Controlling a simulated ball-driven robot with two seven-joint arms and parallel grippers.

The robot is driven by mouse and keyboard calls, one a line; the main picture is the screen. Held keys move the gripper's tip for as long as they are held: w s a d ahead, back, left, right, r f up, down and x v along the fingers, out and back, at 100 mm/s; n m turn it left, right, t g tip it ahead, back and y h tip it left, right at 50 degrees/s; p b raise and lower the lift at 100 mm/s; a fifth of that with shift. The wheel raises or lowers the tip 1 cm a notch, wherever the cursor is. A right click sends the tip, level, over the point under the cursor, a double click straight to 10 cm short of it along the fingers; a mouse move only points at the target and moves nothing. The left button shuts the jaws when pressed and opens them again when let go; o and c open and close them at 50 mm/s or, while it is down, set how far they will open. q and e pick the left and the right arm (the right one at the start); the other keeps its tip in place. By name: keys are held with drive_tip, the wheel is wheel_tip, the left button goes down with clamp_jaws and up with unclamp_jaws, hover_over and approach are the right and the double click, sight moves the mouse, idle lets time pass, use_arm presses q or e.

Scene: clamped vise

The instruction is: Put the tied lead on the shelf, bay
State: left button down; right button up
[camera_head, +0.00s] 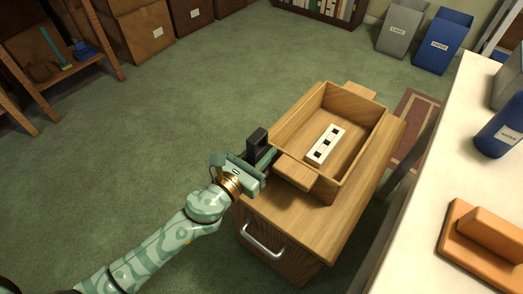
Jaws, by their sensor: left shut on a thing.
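My left gripper (265,166) is at the near left side of an open wooden box (365,150), beside its near handle block. It is shut on a small dark blocky thing (257,138) that stands up at its fingers. I cannot tell whether this is the tied lead; no cord shows clearly. A white strip with black squares (325,146) lies in the box. A wooden shelf (95,57) stands at the upper left, with a teal stick, a blue item and a brown item on it. My right gripper is not in view.
The box sits on a wooden cabinet (325,225) with a metal handle. A white table (445,170) at the right bears an orange block (485,245) and a blue container (500,128). Grey and blue bins (442,42) stand at the back. The green floor on the left is clear.

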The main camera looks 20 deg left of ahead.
use_arm(q)
drive_tip(key=shift+f, duration=0.1)
drive_tip(key=c, duration=1.4)
unclamp_jaws()
drive_tip(key=shift+c, duration=0.2)
drive_tip(key=shift+o, duration=0.2)
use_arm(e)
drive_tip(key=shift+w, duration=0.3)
